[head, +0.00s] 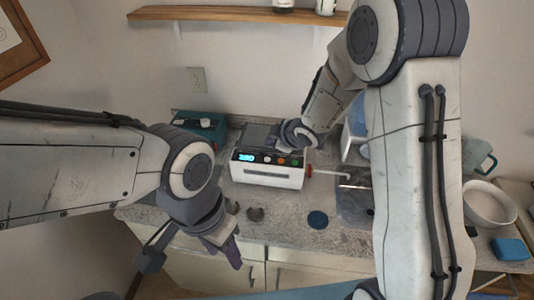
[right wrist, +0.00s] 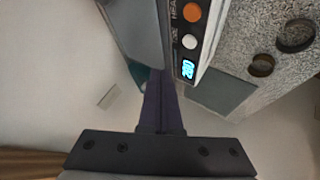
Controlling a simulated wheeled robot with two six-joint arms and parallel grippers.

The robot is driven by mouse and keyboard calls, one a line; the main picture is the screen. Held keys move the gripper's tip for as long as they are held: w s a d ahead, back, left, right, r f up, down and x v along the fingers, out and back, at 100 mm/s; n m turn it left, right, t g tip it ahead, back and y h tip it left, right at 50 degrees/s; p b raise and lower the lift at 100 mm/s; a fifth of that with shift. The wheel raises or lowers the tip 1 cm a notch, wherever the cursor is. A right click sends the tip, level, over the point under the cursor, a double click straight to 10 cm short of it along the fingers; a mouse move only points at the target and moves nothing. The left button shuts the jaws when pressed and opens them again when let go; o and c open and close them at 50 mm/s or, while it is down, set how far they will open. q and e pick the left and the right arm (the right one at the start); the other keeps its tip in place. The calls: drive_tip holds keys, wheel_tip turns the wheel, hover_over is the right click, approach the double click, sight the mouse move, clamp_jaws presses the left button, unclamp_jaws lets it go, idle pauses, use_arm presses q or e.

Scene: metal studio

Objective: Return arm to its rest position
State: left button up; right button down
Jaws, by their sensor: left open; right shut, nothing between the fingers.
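My right gripper (right wrist: 163,85) shows in the right wrist view with its dark fingers together and nothing visible between them. In that view the fingers lie close beside a device with a lit blue display (right wrist: 188,69); whether they touch it I cannot tell. In the head view my right arm reaches down over the same white device (head: 268,177), its wrist (head: 296,136) above the device's top; the fingertips are hidden there. My left gripper (head: 192,250) is open and empty, in front of the counter's front edge at the lower left.
The device stands on a speckled counter (head: 285,220) with a dark blue disc (head: 317,219) and small dark round pieces (head: 255,214) in front. A teal box (head: 203,127) is behind left. A sink (head: 354,200), white bowl (head: 488,203) and blue block (head: 509,249) are right. A shelf (head: 220,13) hangs above.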

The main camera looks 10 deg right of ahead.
drive_tip(key=shift+r, duration=0.5)
drive_tip(key=shift+f, duration=0.1)
drive_tip(key=s+a+r+m+g+h+b, duration=0.1)
drive_tip(key=s+m+g+b, duration=0.1)
drive_tip(key=s, duration=1.5)
drive_tip(key=s+a+r+m+g+h+b, duration=0.1)
drive_tip(key=s+m+g, duration=0.4)
drive_tip(key=s, duration=1.3)
drive_tip(key=shift+s+a+r+g+h+b, duration=0.2)
drive_tip(key=shift+a+r+g+h+b, duration=0.15)
drive_tip(key=shift+r+g+h+b, duration=0.25)
drive_tip(key=shift+f, duration=0.1)
